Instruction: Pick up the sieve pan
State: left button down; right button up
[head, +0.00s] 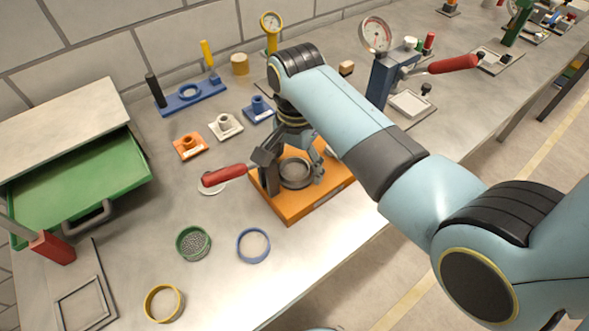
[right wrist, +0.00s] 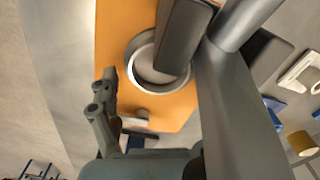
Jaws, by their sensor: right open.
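A round grey metal pan (head: 296,173), which looks like the sieve pan, sits on an orange base (head: 291,211). In the right wrist view the pan (right wrist: 141,70) shows as a pale ring on the orange base (right wrist: 112,30), partly covered by a dark bar. My right gripper (head: 297,156) is open, low over the pan, with grey finger parts near its sides. One finger shows beside the ring in the right wrist view. I cannot tell whether the fingers touch the pan. My left gripper is not in view.
A red-handled lever (head: 226,174) sticks out left of the orange base. A green sieve ring with granules (head: 193,243), a blue ring (head: 240,254) and a yellow ring (head: 150,309) lie in front. A green drawer (head: 75,190) stands open at left. The table edge is close in front.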

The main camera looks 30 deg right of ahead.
jog(key=c, duration=1.3)
jog(key=shift+o, duration=0.2)
jog(key=shift+r, duration=0.1)
